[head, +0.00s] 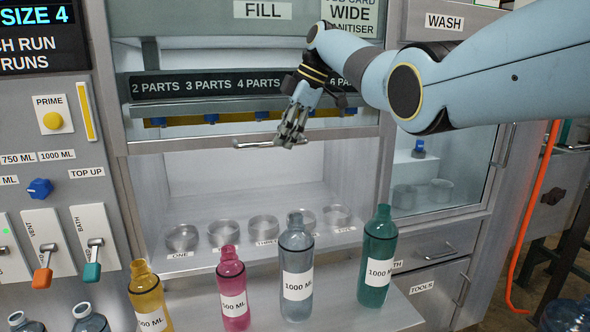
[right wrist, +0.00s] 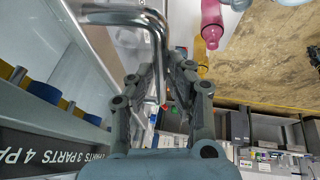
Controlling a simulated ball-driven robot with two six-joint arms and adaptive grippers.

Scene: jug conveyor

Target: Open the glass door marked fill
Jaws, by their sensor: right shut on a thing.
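The fill bay sits under a FILL sign (head: 263,10). A metal bar handle (head: 257,144) runs across its front, below the row of nozzles. My right gripper (head: 290,138) is shut on this handle near its right part. In the right wrist view the bent chrome handle (right wrist: 158,50) runs down between the fingers of the gripper (right wrist: 158,90). The door's clear pane is hard to make out; I cannot tell how far it stands open. The bay's inside (head: 245,175) shows below the handle. My left gripper is not in view.
Several round holders (head: 263,226) stand in the bay. On the shelf in front stand yellow (head: 148,298), pink (head: 232,285), grey (head: 296,262) and teal (head: 377,250) bottles. A wash cabinet (head: 440,165) is at right, a control panel (head: 45,150) at left.

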